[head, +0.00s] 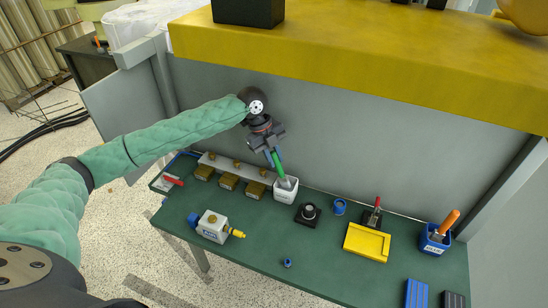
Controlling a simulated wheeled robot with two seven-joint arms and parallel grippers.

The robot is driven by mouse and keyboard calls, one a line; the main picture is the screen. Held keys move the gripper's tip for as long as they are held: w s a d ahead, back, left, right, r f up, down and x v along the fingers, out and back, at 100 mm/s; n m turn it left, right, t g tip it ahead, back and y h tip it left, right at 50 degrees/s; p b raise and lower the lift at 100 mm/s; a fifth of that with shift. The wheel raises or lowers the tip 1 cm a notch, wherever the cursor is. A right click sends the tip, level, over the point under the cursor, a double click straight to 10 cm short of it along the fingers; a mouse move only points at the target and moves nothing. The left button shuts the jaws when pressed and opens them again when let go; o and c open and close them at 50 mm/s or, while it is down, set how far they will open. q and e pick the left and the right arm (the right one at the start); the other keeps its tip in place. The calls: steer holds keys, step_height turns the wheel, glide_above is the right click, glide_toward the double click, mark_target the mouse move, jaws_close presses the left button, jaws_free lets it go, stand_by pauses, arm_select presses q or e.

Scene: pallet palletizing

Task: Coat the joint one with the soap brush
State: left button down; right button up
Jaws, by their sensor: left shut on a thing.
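My left gripper (272,156) is shut on the green handle of the soap brush (279,167). The brush points down, slightly tilted, with its lower end in or just over a white pot (286,192); its bristles are hidden. To the left of the pot, a pale bar (224,164) at the back of the table carries brass fittings (237,163) in a row, with brown labelled blocks (228,181) in front. I cannot tell which fitting is joint one. My right gripper is not in view.
The green table (262,235) holds a white-and-blue device (212,226), a black round part (308,213), a blue ring (340,206), a yellow tray (367,242) and a blue cup (435,240) with an orange-handled tool. A yellow beam (370,55) overhangs the back. The front middle is mostly clear.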

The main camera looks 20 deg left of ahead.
arm_select(q)
steer(key=shift+r+p, duration=1.85)
steer(key=shift+r, duration=0.9)
